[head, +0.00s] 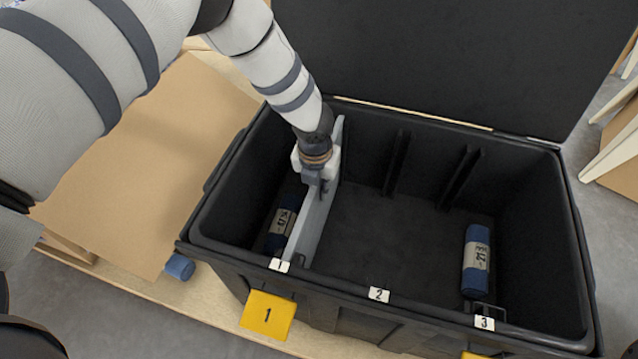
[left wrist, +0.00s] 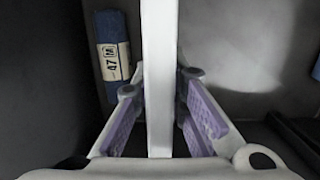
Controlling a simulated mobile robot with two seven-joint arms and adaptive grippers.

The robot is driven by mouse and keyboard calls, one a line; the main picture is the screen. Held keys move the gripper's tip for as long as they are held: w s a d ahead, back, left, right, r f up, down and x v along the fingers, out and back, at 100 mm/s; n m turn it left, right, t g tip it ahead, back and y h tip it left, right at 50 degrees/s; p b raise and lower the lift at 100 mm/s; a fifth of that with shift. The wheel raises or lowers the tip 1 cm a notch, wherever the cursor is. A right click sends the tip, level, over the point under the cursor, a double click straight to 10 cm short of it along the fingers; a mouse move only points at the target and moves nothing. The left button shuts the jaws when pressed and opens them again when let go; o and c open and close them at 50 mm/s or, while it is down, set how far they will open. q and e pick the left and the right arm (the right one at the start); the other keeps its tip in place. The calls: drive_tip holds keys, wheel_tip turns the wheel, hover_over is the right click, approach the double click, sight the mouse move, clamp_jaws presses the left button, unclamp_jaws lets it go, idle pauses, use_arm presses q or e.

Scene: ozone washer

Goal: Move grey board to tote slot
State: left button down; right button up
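The grey board (head: 313,222) stands on edge inside the black tote (head: 350,299), near its left end, running from the far wall to the near rim by label 1 (head: 279,265). My left gripper (head: 316,178) reaches down at the board's upper edge. I cannot see whether the board's bottom touches the tote floor. My right gripper is not in view.
A blue roll (head: 281,228) lies left of the board; another blue roll (head: 476,262) lies at the tote's right end. Ribs (head: 397,163) stand on the far wall. The tote's middle is clear. The dark lid (head: 450,60) stands open behind. A brown panel (head: 140,165) lies left.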

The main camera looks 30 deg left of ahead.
use_arm(q)
wheel_tip(320, 180, up, 30)
drive_tip(key=p, duration=1.7)
drive_tip(key=shift+f, duration=0.2)
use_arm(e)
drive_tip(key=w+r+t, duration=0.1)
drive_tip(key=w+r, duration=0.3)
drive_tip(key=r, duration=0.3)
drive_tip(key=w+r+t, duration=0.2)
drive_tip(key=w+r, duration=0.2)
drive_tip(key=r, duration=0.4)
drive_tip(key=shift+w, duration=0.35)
use_arm(q)
drive_tip(key=w+d+b, duration=0.3)
drive_tip(key=w+d, duration=0.1)
drive_tip(key=d, duration=1.2)
drive_tip(key=shift+b, duration=0.4)
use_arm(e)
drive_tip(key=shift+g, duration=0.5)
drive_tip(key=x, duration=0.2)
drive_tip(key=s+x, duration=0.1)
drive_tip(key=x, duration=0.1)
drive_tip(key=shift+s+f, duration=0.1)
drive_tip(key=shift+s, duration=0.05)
use_arm(q)
drive_tip(key=shift+w, duration=0.1)
